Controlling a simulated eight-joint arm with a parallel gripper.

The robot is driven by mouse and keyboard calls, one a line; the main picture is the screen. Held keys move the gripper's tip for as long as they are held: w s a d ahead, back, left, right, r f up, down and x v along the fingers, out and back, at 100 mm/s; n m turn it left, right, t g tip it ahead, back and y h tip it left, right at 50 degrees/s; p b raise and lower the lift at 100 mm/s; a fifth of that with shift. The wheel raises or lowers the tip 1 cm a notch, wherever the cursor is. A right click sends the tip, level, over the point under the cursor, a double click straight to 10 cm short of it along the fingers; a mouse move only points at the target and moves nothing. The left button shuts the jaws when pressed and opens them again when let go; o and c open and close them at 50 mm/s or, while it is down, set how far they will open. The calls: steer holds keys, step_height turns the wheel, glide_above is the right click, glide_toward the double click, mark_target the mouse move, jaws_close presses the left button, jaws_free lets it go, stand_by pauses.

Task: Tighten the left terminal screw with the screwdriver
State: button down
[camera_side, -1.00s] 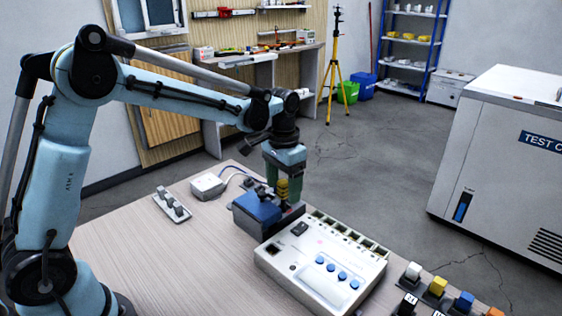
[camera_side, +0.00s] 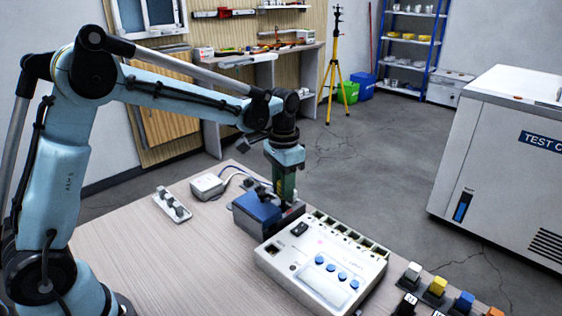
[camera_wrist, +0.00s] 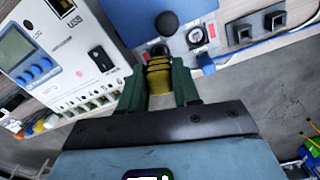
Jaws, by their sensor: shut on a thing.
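My gripper (camera_wrist: 158,88) has its green fingers shut on the yellow-and-black banded handle of the screwdriver (camera_wrist: 158,76). In the side view my gripper (camera_side: 284,188) points down beside the blue box (camera_side: 256,207), behind the white instrument. The handle is mostly hidden by the fingers there. In the wrist view the blue box (camera_wrist: 125,18) lies beyond the handle, with a dark round knob and a small pale part with a red mark (camera_wrist: 197,36) near its edge. The screwdriver's tip is hidden, and I cannot make out the left terminal screw or any contact with it.
The white instrument (camera_side: 312,283), with blue knobs and a row of ports, stands close in front of the gripper. A white box (camera_side: 207,186) with a cable and a pale strip with small blocks (camera_side: 172,205) lie to the left. The table's left front is clear.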

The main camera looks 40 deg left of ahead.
steer(key=m, duration=0.7)
steer(key=shift+m, duration=0.4)
steer(key=m, duration=0.3)
steer(key=shift+m, duration=0.3)
steer(key=m, duration=0.4)
steer(key=shift+m, duration=0.4)
steer(key=shift+r, duration=2.95)
